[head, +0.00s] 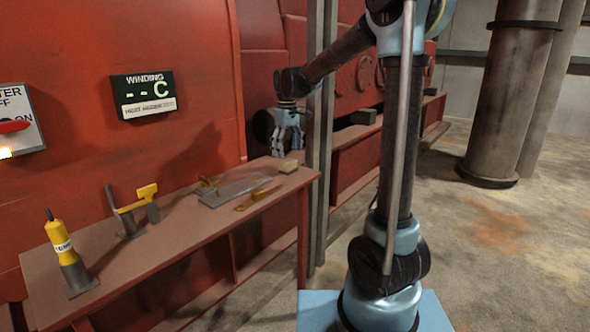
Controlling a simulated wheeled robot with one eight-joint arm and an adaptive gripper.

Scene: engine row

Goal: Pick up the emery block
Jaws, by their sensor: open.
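My gripper (289,148) is open and points down, just above and slightly behind the block. A small gap seems to show between the fingertips and the block, but contact is hard to judge from this view. Nothing is seen between the fingers.
A grey plate (222,194) lies left of the block, with a yellow-handled tool (258,197) at its front edge. A yellow-headed tool (143,197) and a yellow labelled tool (60,246) stand farther left. A grey upright post (318,120) rises right behind the bench end.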

